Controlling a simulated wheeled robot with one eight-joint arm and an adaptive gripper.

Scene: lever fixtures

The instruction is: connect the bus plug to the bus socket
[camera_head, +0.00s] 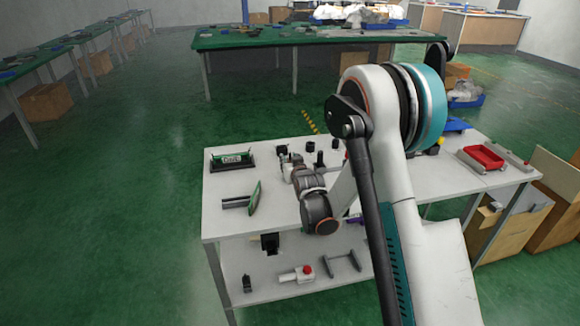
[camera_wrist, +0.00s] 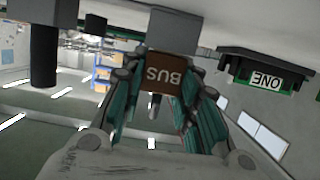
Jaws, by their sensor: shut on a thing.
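In the wrist view, which looks upside down, a brown block marked BUS (camera_wrist: 165,76) sits between the fingers of my gripper (camera_wrist: 158,82). The gripper is shut on it; I take it to be the bus plug. A grey block (camera_wrist: 177,28) stands directly beyond the brown block and may be the bus socket. I cannot tell whether the two touch or are joined. In the head view my gripper (camera_head: 290,166) is low over the white table, and my arm hides part of the area. The plug is too small to make out there.
A black fixture with a ONE label (camera_wrist: 265,80) stands beside the grey block. A dark cylinder (camera_wrist: 43,62) is on the other side.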

